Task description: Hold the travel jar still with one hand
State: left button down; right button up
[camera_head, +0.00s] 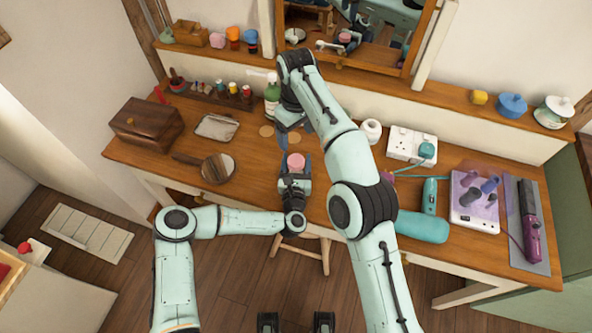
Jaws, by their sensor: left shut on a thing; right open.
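The travel jar, seen from above as a small round pink top (296,161), stands near the front middle of the wooden table. My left gripper (295,168) comes from the front edge and is shut on the jar, with its fingers on either side. The gripper hides the jar's lower part. My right arm reaches over the table and bends down, and my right gripper (294,133) points down just behind the jar. It is open and looks empty, apart from the jar.
A hand mirror (217,168), a metal tray (217,127) and a wooden box (147,122) lie left. A white jar (371,131), a socket block (411,146) and a teal hair tool (429,196) are right.

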jog(key=shift+r, duration=0.6)
pick_arm(q)
jog(key=shift+c, duration=0.5)
grip_release()
jog(key=s, duration=0.4)
jog(key=s+b, duration=0.1)
jog(key=s, duration=0.3)
jog(key=s+b, duration=0.1)
jog(key=s, duration=0.3)
jog(key=shift+a+f, duration=0.1)
jog(key=shift+a, duration=0.2)
jog(key=shift+s+a, duration=0.1)
jog(key=shift+s, duration=0.6)
pick_arm(e)
jog(key=shift+s+f, duration=0.15)
jog(key=shift+f, duration=0.65)
jog(key=shift+s+f, duration=0.15)
jog(key=shift+f, duration=0.65)
